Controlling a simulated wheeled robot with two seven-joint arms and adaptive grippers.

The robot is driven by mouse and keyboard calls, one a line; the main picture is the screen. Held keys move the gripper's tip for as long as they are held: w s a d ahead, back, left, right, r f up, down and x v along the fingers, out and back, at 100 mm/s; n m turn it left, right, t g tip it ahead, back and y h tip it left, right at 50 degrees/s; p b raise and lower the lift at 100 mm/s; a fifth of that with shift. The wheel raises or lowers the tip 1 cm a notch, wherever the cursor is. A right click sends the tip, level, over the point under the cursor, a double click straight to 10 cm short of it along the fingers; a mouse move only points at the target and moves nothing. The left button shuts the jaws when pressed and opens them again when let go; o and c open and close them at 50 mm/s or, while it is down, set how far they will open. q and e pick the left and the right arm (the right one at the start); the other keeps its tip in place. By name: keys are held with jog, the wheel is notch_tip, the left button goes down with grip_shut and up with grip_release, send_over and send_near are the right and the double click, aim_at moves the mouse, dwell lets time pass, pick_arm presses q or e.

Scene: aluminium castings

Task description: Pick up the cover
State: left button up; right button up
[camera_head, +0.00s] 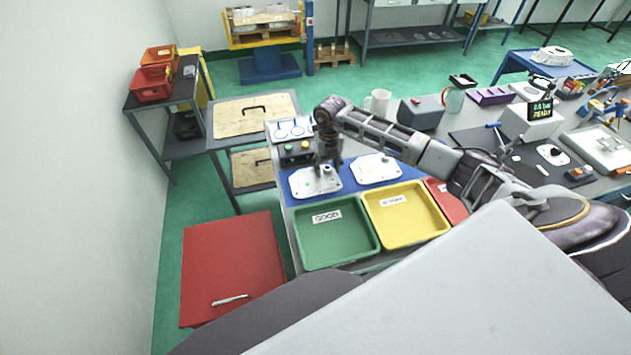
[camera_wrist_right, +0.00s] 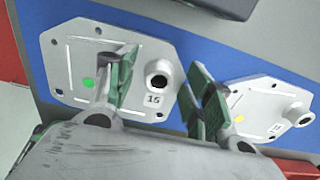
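A grey metal cover (camera_head: 302,184) with a green dot lies flat on the blue mat, at its left end. In the right wrist view this cover (camera_wrist_right: 65,55) shows a round hollow boss and a label reading 15. A second cover (camera_head: 377,169) with a yellow dot lies to its right; it also shows in the right wrist view (camera_wrist_right: 262,100). My right gripper (camera_head: 327,166) points down over the first cover. Its fingers (camera_wrist_right: 162,68) are apart, one on each side of the boss in the picture; I cannot tell any contact. My left gripper is not in view.
A green bin (camera_head: 335,257) labelled GOOD, a yellow bin (camera_head: 437,229) and a partly hidden red bin (camera_head: 446,197) stand in front of the mat. A button box (camera_head: 298,160) stands behind the first cover.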

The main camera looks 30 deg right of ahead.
grip_shut()
jog(key=shift+r, duration=0.1)
dwell(0.4)
notch_tip(320, 180, up, 10)
jog(key=b, duration=0.1)
jog(key=shift+b, duration=0.3)
dwell(0.6)
